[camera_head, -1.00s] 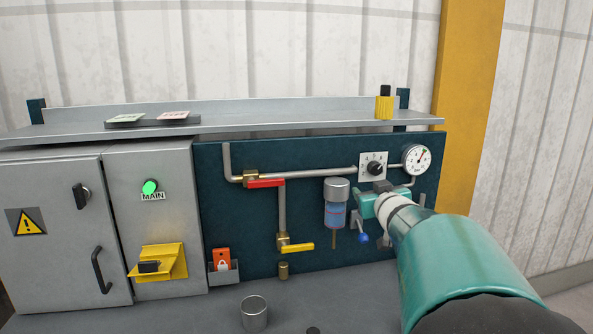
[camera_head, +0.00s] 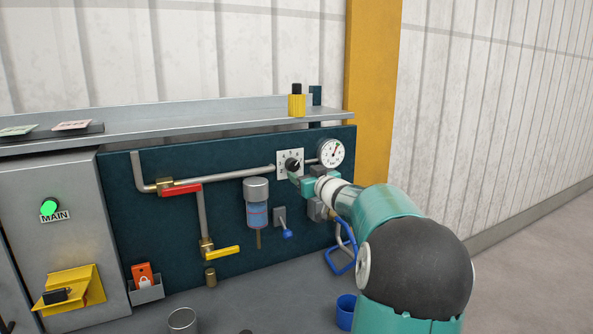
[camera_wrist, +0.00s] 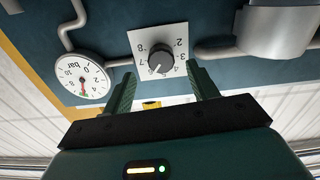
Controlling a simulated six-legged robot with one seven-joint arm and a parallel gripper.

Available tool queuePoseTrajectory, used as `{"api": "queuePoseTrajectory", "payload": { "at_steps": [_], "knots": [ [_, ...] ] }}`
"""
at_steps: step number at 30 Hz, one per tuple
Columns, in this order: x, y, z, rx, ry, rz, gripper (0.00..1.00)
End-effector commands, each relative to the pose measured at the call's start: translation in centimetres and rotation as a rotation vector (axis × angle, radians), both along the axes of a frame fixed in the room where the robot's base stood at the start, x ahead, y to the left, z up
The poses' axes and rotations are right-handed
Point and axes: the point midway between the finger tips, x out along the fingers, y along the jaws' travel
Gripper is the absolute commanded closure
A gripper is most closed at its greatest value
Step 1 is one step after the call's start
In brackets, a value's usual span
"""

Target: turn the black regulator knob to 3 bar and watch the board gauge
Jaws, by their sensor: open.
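The black regulator knob (camera_head: 292,164) sits on a white numbered plate (camera_head: 282,172) at the board's upper right. The knob (camera_wrist: 160,60) appears upside down in the wrist view, its pale pointer toward the lower left, near the 6. The round white board gauge (camera_head: 330,152) is right of it; the gauge also shows in the wrist view (camera_wrist: 83,80), with a reddish needle. I cannot read its exact value. My gripper (camera_wrist: 163,80) is open, its fingers spread on either side of the knob's lower edge, apart from it. In the head view my gripper (camera_head: 299,180) is just below the knob.
Pipes with a red valve handle (camera_head: 181,190) and yellow valve handle (camera_head: 222,252) lie left. A filter bowl (camera_head: 257,205) hangs below the knob's left. A blue cup (camera_head: 346,310) stands on the bench. A shelf (camera_head: 200,124) runs above.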

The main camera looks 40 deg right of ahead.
Motion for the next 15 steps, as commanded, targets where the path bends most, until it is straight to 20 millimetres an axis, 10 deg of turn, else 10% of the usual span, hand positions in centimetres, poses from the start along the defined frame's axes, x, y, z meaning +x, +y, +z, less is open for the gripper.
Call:
{"api": "queuePoseTrajectory", "payload": {
  "at_steps": [15],
  "knots": [
    [4.8, -1.5, 0.0, -0.001, 0.0, 0.0, 0.41]
  ]
}}
